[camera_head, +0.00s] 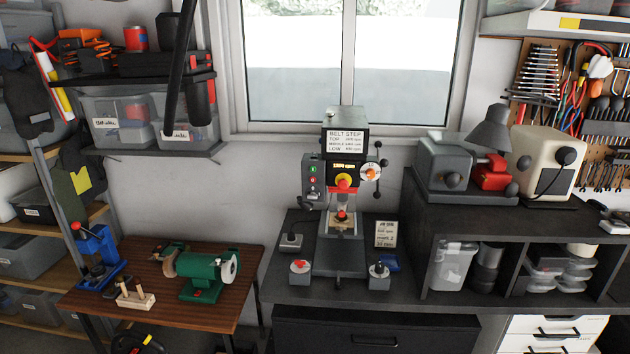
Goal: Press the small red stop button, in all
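A drill press (345,150) stands on the dark bench in the middle of the view. A grey switch box (306,190) is on its left side, with a green button (313,169) above a small red button (313,181). The lettering on them is too small to read. Nothing covers the switch box. Neither of my grippers is in view.
Small boxes with a red knob (300,266) and a grey knob (379,271) stand before the press. A green bench grinder (203,270) sits on the wooden table at left. A dark shelf unit (470,205) is at right. The wall left of the press is bare.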

